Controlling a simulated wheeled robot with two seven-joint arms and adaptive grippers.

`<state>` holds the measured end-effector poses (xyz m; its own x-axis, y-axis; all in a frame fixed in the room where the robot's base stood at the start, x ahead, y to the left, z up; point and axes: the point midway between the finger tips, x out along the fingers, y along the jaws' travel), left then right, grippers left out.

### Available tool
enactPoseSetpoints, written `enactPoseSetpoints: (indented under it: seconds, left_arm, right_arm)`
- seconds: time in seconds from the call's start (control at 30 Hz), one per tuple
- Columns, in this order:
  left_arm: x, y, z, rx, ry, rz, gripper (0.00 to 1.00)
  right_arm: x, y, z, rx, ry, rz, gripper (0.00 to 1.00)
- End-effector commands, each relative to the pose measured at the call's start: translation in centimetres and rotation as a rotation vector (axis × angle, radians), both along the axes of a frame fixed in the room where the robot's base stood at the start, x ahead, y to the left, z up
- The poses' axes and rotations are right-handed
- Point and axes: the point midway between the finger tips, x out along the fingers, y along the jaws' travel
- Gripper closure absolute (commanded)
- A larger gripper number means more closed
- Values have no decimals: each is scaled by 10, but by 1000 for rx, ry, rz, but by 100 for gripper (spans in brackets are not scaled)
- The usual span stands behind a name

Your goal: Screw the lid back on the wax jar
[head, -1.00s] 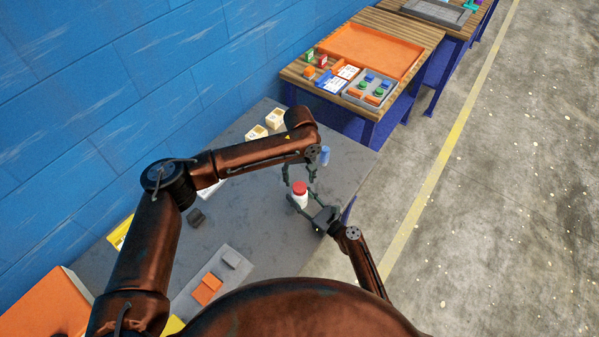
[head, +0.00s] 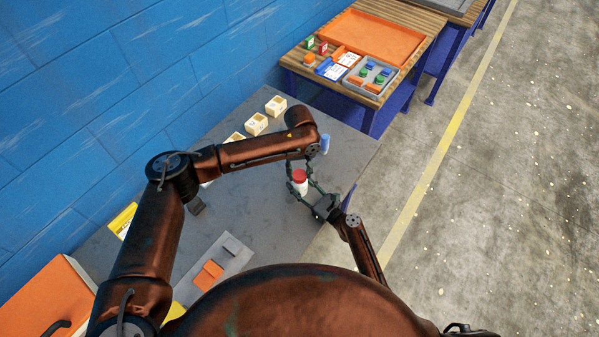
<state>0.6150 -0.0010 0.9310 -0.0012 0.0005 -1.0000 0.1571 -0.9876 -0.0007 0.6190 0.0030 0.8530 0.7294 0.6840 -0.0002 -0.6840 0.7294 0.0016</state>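The wax jar (head: 301,188) is small and white, and it stands upright near the table's right edge. The red lid (head: 299,176) sits on top of it; I cannot tell how tightly. My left gripper (head: 300,173) reaches down from above, its fingers on either side of the lid. Whether they press on it is too small to tell. My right gripper (head: 304,192) comes from the lower right, its fingers around the jar's body and seemingly shut on it. The fingers of both grippers partly hide the jar.
A blue cylinder (head: 325,144) stands just behind the jar. Pale boxes (head: 257,124) line the wall side. An orange tray (head: 371,47) is on the wooden table beyond. The grey table (head: 262,205) is clear left of the jar.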

Motion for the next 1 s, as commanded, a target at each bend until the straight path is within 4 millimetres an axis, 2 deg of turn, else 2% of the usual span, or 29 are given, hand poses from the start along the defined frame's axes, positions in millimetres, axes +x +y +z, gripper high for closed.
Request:
enactPoseSetpoints:
  seconds: [0.07,0.33,0.53,0.67,1.0]
  left_arm:
    - [0,0,0,0,0,0,75]
    - [0,0,0,0,0,0,94]
    - [0,0,0,0,1,-91,94]
    - [0,0,0,0,0,-317,94]
    - [1,1,-1,0,0,-1013,94]
  right_arm:
    - [0,0,0,0,0,0,100]
    - [0,0,0,0,0,0,100]
    - [0,0,0,0,0,0,100]
    - [0,0,0,0,0,0,100]
    - [0,0,0,0,0,0,100]
